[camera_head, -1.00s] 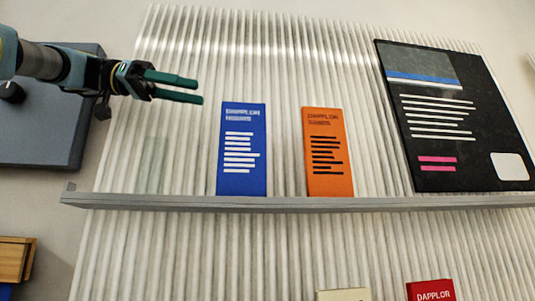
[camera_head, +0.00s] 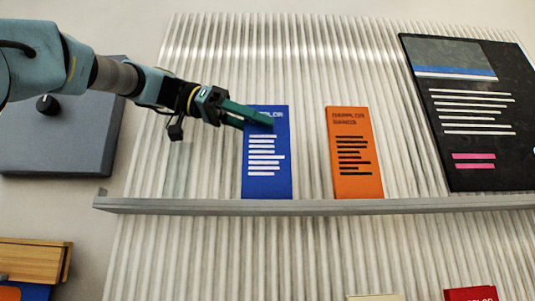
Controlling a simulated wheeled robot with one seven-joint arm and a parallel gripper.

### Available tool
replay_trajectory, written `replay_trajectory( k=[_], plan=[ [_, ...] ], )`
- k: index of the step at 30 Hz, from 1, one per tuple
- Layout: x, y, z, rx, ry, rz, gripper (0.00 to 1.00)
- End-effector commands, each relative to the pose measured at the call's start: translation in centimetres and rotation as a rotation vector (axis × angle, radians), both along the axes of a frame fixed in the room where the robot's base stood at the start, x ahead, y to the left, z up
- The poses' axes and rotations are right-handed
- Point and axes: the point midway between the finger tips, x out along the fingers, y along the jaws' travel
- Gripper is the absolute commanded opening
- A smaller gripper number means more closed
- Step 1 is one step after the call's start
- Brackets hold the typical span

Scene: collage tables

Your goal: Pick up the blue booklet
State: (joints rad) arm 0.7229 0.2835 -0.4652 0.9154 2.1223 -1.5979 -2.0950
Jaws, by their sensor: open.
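The blue booklet (camera_head: 267,165) stands upright on the grey shelf ledge (camera_head: 330,206), leaning against the ribbed white panel. It has white text lines on its front. My gripper (camera_head: 262,116) reaches in from the left with its dark green fingers at the booklet's upper left part. The fingers cover some of the title. The jaws are open, though the gap between them is hard to see from this angle. I cannot tell whether a finger touches the booklet.
An orange booklet (camera_head: 355,155) stands to the right on the same ledge, with a gap between. A large black poster (camera_head: 475,150) stands farther right. A grey box with a knob (camera_head: 60,145) is behind my arm. A wooden block (camera_head: 33,260) and a red booklet (camera_head: 470,294) are lower down.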

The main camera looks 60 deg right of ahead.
Motion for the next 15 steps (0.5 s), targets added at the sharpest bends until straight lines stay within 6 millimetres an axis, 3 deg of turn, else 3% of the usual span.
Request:
replay_trajectory(
  k=[4, 12, 15],
  plan=[
    [-1.24, -0.83, -0.47, -0.001, 0.002, 0.000, 0.53],
    [-1.44, -0.98, -0.63, -0.001, 0.001, 0.001, 0.53],
    [-1.42, -0.97, -0.63, -0.001, 0.001, 0.001, 0.41]
  ],
)
